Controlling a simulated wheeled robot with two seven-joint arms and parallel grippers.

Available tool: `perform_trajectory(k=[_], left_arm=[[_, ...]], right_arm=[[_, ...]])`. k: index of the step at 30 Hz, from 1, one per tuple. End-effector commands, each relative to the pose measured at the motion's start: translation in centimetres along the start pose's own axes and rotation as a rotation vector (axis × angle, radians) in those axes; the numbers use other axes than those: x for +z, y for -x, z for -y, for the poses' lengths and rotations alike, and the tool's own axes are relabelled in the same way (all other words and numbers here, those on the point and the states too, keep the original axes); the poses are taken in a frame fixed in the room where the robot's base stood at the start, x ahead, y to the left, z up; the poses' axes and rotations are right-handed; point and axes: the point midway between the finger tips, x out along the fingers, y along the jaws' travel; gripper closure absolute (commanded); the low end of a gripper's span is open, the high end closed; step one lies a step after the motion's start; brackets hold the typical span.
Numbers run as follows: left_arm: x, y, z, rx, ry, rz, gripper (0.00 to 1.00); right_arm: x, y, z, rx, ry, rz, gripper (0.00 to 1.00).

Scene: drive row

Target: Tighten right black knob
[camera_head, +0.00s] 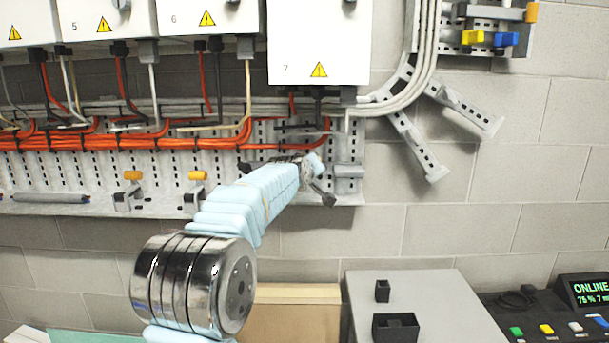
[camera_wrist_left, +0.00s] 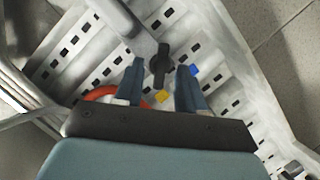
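A black knob (camera_wrist_left: 160,64) with a narrow bar-like grip shows in the left wrist view, in front of a pale perforated metal tray. My left gripper (camera_wrist_left: 160,72) is open, with one dark finger on each side of the knob. A gap shows between the knob and each finger; I cannot tell how deep the knob sits between them. In the head view my light blue left arm reaches up to the tray, and its gripper (camera_head: 318,185) is small there at the tray's lower right end. The knob between the fingers cannot be made out clearly there. My right gripper is out of view.
Orange cables (camera_head: 130,141) run along the perforated tray (camera_head: 80,175). White numbered boxes (camera_head: 318,40) hang above. Angled metal brackets (camera_head: 415,148) are right of the arm. A grey box (camera_head: 430,300) and a control panel (camera_head: 550,318) stand below right. Bare wall lies between.

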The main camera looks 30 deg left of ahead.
Motion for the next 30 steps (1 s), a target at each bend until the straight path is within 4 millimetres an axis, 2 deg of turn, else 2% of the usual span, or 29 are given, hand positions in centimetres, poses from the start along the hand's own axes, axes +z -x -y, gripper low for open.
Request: perform_trajectory(k=[6,12,30], left_arm=[[0.2,3.2,-0.1,0.006,0.000,0.003,0.61],[0.3,5.5,-0.1,0.006,-0.001,0.003,0.61],[0.4,10.8,0.0,0.002,-0.002,0.003,0.61]], right_arm=[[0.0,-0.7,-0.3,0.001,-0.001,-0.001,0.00],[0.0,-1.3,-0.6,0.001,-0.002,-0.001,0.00],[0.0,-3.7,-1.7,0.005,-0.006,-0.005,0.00]])
